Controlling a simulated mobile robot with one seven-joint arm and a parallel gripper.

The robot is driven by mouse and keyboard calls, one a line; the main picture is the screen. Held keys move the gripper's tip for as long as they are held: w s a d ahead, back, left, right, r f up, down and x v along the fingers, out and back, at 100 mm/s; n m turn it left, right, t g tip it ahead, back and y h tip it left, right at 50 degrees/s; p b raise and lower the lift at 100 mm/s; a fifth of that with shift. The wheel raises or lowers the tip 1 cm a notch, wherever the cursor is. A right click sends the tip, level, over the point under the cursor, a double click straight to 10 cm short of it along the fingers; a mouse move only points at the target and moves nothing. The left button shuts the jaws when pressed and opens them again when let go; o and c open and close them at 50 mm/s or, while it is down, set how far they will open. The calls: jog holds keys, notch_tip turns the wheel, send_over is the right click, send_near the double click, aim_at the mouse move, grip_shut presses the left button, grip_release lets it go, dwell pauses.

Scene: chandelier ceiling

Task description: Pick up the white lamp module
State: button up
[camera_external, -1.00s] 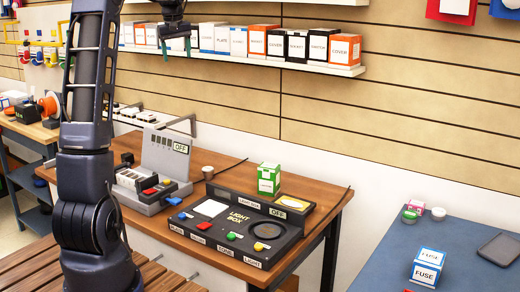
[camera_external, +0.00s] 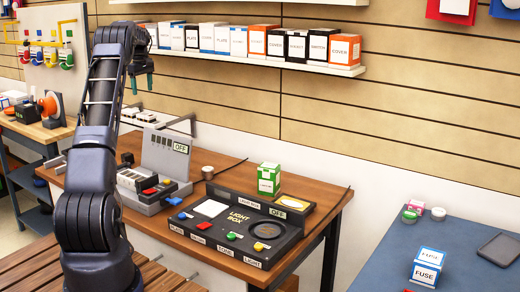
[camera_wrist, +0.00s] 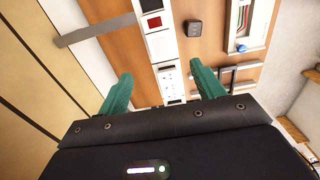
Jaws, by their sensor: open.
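My gripper (camera_external: 142,88) is open and empty, with green fingers pointing down. In the external view it hangs in the air above the back left of the wooden workbench. A row of small white modules (camera_external: 146,116) sits at the back of that bench, below the gripper. In the wrist view (camera_wrist: 162,73) the fingers are spread, and the row shows between and beyond them: a white module with small dark marks (camera_wrist: 168,76), a plain white one (camera_wrist: 161,45) and one with a red window (camera_wrist: 153,22). I cannot tell which is the lamp module.
A shelf (camera_external: 300,63) with several boxes runs along the wall. A grey bracket (camera_external: 183,121) sticks out near the modules.

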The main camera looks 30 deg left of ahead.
aim_at(144, 114)
jog(key=shift+a+f, duration=0.2)
jog(key=shift+f, duration=5.5)
jog(key=c, duration=1.1)
jog(key=shift+o, duration=0.2)
jog(key=shift+r, duration=0.1)
